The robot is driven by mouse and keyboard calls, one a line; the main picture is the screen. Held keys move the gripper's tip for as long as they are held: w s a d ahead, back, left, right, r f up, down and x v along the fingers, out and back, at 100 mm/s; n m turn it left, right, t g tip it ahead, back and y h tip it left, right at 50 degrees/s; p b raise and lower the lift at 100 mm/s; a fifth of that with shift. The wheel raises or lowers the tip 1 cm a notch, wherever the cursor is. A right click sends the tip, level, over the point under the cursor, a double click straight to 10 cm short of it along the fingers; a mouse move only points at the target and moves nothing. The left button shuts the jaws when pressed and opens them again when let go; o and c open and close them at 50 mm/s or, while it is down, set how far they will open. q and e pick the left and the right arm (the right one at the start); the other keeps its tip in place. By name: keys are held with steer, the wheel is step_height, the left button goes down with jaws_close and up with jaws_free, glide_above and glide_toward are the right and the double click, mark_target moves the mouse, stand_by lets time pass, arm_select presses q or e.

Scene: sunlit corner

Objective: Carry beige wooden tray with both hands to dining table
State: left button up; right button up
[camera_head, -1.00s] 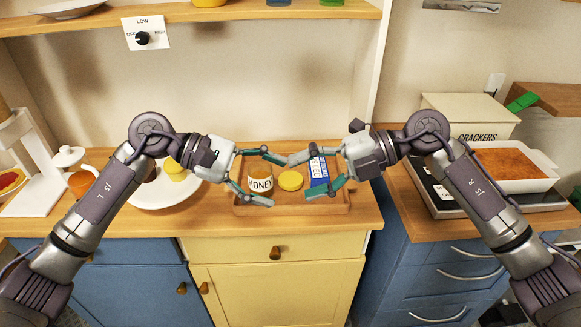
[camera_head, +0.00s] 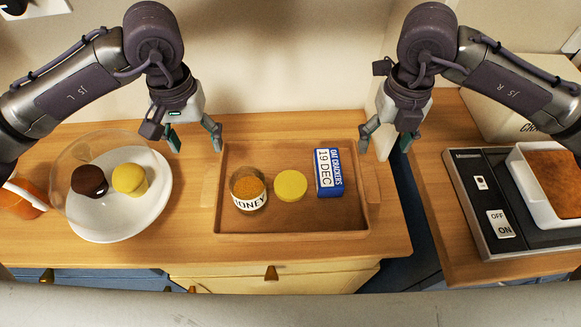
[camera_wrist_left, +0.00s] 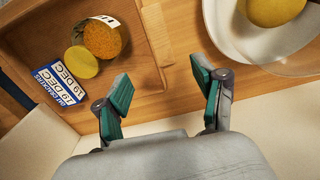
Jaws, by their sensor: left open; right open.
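The wooden tray (camera_head: 300,226) lies on the counter and holds a honey jar (camera_head: 249,190), a yellow round lid (camera_head: 291,185) and a blue cracker box (camera_head: 329,172). It has a handle on its left and right sides. My left gripper (camera_head: 196,145) is open above the tray's back left side, apart from the handle. My right gripper (camera_head: 383,149) is open above the tray's back right side. Both grippers are empty.
A white plate (camera_head: 125,225) with a brown and a yellow muffin under a clear cover stands left of the tray. An orange-filled jug (camera_head: 25,198) is further left. A dark scale (camera_head: 475,215) and white baking dish (camera_head: 525,185) are at right, across a gap between counters.

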mark_target(212, 180)
arm_select(q)
steer(key=shift+s, duration=0.15)
arm_select(e)
steer(key=shift+s, duration=0.15)
arm_select(q)
steer(key=shift+f, duration=0.1)
arm_select(e)
steer(key=shift+f, duration=0.1)
arm_select(q)
step_height(212, 180, down, 14)
steer(key=shift+r, duration=0.2)
arm_select(e)
step_height(212, 180, down, 14)
steer(key=shift+r, duration=0.15)
arm_select(q)
steer(key=c, duration=1.3)
arm_select(e)
steer(key=c, duration=1.3)
arm_select(q)
jaws_close()
arm_select(e)
jaws_close()
arm_select(q)
steer(key=shift+r, duration=0.1)
arm_select(e)
steer(key=shift+r, duration=0.1)
